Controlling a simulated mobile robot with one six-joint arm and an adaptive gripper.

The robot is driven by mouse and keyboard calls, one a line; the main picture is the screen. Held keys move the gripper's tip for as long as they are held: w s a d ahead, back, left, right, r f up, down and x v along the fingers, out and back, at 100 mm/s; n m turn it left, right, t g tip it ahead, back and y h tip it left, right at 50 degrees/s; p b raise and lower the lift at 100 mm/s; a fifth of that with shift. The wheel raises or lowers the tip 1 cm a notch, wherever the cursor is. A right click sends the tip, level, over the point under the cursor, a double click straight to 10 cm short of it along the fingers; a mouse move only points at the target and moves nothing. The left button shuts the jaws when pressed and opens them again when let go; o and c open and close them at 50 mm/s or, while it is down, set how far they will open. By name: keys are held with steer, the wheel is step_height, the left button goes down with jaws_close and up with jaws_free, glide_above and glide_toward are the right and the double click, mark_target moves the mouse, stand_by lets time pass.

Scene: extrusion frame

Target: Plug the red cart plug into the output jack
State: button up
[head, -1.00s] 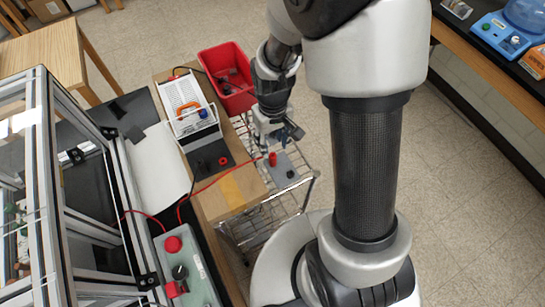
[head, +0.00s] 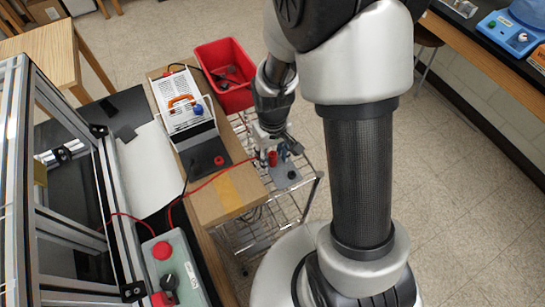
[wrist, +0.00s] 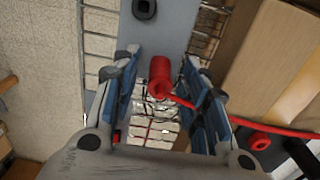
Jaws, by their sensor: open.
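The red cart plug (head: 272,158) stands upright on a grey plate (head: 283,184) at the wire cart. In the wrist view the red plug (wrist: 188,74) lies between my open fingers, closer to the right finger; I cannot tell whether it touches. Its red cable runs off to the right. My gripper (head: 278,151) is open around the plug, and its fingers show in the wrist view (wrist: 162,65). A red ring-shaped jack (head: 220,161), probably the output jack, sits on the black panel left of the cart; it also shows in the wrist view (wrist: 258,141).
A black socket (head: 292,174) is on the grey plate beside the plug. A white power unit (head: 185,110) and a red bin (head: 226,82) are behind the black panel. A metal extrusion frame (head: 110,200) and a grey-green control box (head: 176,262) stand left.

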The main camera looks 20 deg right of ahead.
mark_target(272, 154)
stand_by(0.8)
jaws_close()
stand_by(0.4)
steer(key=shift+r, duration=0.1)
steer(key=shift+r+p, duration=2.45)
steer(key=shift+r, duration=0.5)
